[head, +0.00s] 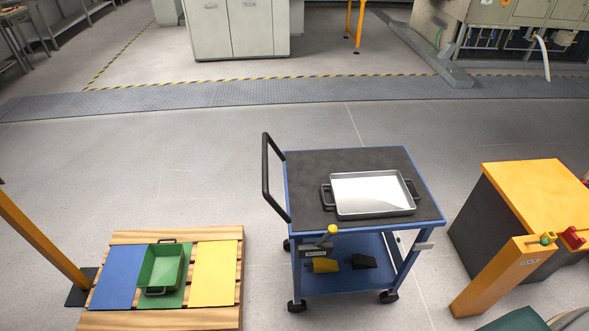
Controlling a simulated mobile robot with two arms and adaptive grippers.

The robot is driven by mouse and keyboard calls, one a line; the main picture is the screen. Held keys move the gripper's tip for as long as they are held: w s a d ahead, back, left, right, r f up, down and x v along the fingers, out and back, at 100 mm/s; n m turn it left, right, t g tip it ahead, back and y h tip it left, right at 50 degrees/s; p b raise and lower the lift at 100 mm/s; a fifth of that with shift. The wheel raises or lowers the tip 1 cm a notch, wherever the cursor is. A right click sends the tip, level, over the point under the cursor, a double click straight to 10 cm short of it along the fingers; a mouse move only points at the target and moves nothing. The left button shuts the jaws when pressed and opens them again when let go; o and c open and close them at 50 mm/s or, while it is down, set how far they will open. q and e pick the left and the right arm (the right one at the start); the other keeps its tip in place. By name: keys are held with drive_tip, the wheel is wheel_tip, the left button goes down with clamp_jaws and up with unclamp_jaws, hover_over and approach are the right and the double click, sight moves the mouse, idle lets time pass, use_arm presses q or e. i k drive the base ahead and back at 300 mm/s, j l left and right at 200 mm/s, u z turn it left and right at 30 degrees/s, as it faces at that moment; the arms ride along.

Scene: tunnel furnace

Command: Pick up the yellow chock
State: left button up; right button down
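The yellow chock (326,265) lies on the blue lower shelf (335,283) of a wheeled cart, near the shelf's left side. A dark chock (361,261) lies just to its right on the same shelf. The black top (300,170) of the cart overhangs the shelf, and the yellow chock shows in the gap below the top's front edge. Neither of my grippers is in view.
A metal tray (372,213) with dark handles sits on the cart top. A yellow-knobbed lever (332,229) is at its front edge. A pallet (188,321) with a green bin (163,268) is left. An orange-topped block (540,190) and slanted orange post (500,280) stand right.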

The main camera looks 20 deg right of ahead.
sight(319, 265)
drive_tip(key=z, duration=0.85)
